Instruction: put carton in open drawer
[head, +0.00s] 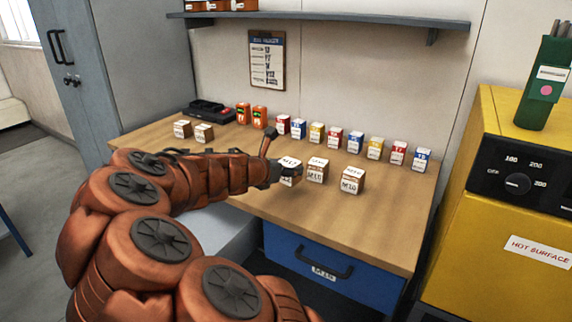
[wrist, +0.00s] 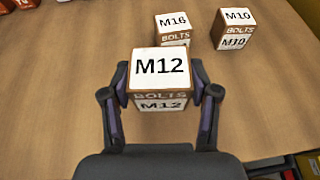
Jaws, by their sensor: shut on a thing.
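My gripper (wrist: 160,105) is shut on a white and brown carton (wrist: 160,68) marked M12 BOLTS, with one finger on each side. In the head view this carton (head: 291,170) is at the table's front part, partly hidden by my gripper (head: 276,172). I cannot tell whether it touches the tabletop. A blue drawer front (head: 300,254) with a black handle shows under the table; its small label is hard to read. A pale grey surface (head: 222,228) lies left of it, partly behind my arm; I cannot tell whether it belongs to an open drawer.
The M16 carton (wrist: 173,27) and M10 carton (wrist: 233,28) stand close by. Two more cartons (head: 204,133) stand at the left. Several small coloured boxes (head: 356,143) line the table's back. A yellow oven (head: 520,220) marked hot surface stands right. The tabletop's front right (head: 385,235) is clear.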

